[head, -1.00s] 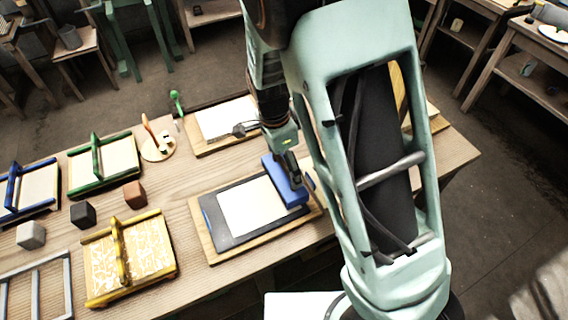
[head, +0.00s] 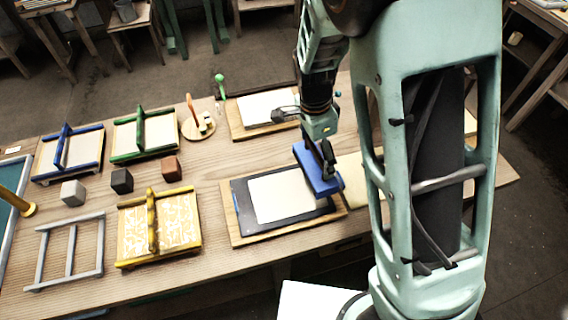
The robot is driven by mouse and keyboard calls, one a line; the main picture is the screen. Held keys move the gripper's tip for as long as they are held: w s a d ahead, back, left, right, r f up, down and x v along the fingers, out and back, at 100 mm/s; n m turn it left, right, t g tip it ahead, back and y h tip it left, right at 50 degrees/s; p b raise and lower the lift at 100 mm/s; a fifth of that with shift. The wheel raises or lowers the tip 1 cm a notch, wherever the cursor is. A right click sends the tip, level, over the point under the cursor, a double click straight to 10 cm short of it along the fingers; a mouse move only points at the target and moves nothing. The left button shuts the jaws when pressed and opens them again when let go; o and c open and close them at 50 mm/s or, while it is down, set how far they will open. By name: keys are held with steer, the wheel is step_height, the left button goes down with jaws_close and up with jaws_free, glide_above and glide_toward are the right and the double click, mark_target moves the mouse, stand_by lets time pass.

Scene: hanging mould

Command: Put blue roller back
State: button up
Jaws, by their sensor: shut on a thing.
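The blue roller (head: 317,168) is a blue block-like piece at the right end of a dark tray (head: 243,205) that holds a white sheet (head: 286,195). My gripper (head: 326,152) comes down from above and is shut on the blue roller. The roller lies over the right edge of the sheet. Whether it touches the sheet or hangs just above it, I cannot tell. The fingertips are partly hidden by the gripper body and the roller.
Left on the table are a blue frame (head: 67,152), a green frame (head: 144,135), a yellow frame (head: 158,228) and a grey frame (head: 70,252). Grey, black and brown cubes sit between them. A green-handled tool (head: 219,86) stands behind. Another board (head: 236,121) lies at the back.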

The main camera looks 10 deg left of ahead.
mark_target(300, 155)
steer(key=a+n+b, duration=0.1)
steer(key=n, duration=0.1)
steer(key=a+n+b, duration=0.1)
steer(key=n, duration=0.1)
steer(key=shift+w+a+f, duration=0.1)
steer(key=shift+w+a, duration=0.15)
steer(key=shift+w, duration=0.1)
steer(key=n+b, duration=0.1)
steer(key=a+n+b, duration=0.1)
steer(key=a+n, duration=0.1)
steer(key=shift+w+r+n+t+y+b, duration=0.3)
steer(key=shift+r+n+y+b, duration=0.05)
steer(key=shift+n+y+b, duration=0.05)
steer(key=w+a+n+y+b, duration=0.1)
steer(key=w+a+n+b, duration=0.3)
steer(key=w+a+n, duration=0.45)
steer(key=shift+n, duration=0.45)
steer(key=shift+w+a+f+p, duration=0.2)
steer(key=shift+w+f, duration=0.6)
steer(key=shift+f, duration=0.9)
steer(key=shift+w+a+f+p, duration=0.1)
steer(key=shift+w+a+f, duration=0.2)
steer(key=shift+w+f, duration=0.95)
steer(key=shift+w+a+f+p, duration=0.1)
steer(key=shift+w+a+f, duration=0.2)
steer(key=shift+f, duration=1.85)
